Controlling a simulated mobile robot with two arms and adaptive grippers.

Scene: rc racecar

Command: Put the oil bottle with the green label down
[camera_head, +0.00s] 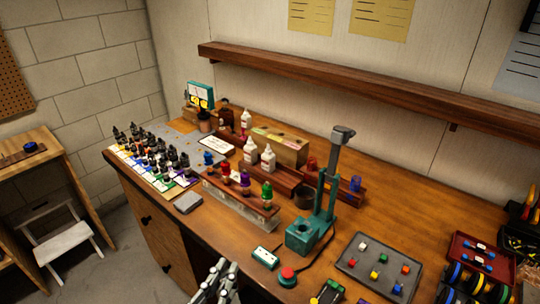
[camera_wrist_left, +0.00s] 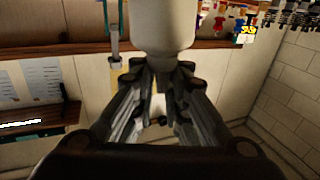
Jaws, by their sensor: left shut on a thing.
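My left gripper (camera_head: 218,278) is at the bottom edge of the head view, in front of the workbench (camera_head: 235,242). The rest of this bottle is cut off by the top of that view. No green label shows on the visible part, so I cannot tell its label colour. In the head view the held bottle cannot be made out. My right gripper is not in view.
A clear rack (camera_head: 238,205) holds coloured bottles. A teal stand (camera_head: 301,238), red button (camera_head: 288,276) and grey tray (camera_head: 380,268) are to the right.

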